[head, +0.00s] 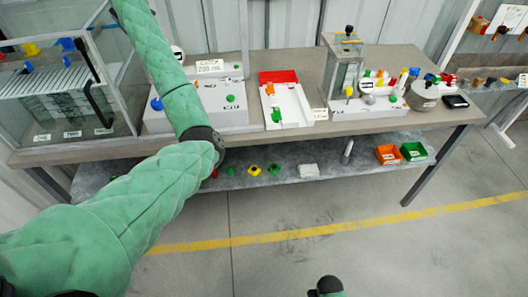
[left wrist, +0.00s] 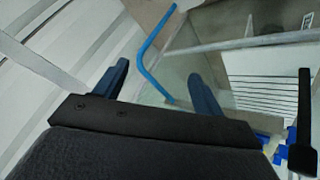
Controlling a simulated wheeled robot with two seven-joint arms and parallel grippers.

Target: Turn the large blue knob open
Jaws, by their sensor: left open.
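A round blue knob (head: 156,103) sits at the left end of a white pump base (head: 222,117) on the bench. Another blue knob (head: 67,44) shows in the glass-sided cabinet at the left. I cannot tell which is the large one. My left arm rises across the head view and leaves at the top, so its gripper is hidden there. In the left wrist view my left gripper (left wrist: 160,88) is open and empty, its two dark blue fingers apart. Blue parts (left wrist: 284,155) show low at the right there, apart from the fingers. My right gripper is not in view.
A bent blue rod (left wrist: 150,62) lies just beyond the left fingers. A black handle (left wrist: 303,115) stands at the right. The cabinet (head: 65,105) has glass walls and a black bar handle (head: 101,102). More pump units stand to the right on the bench (head: 400,60).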

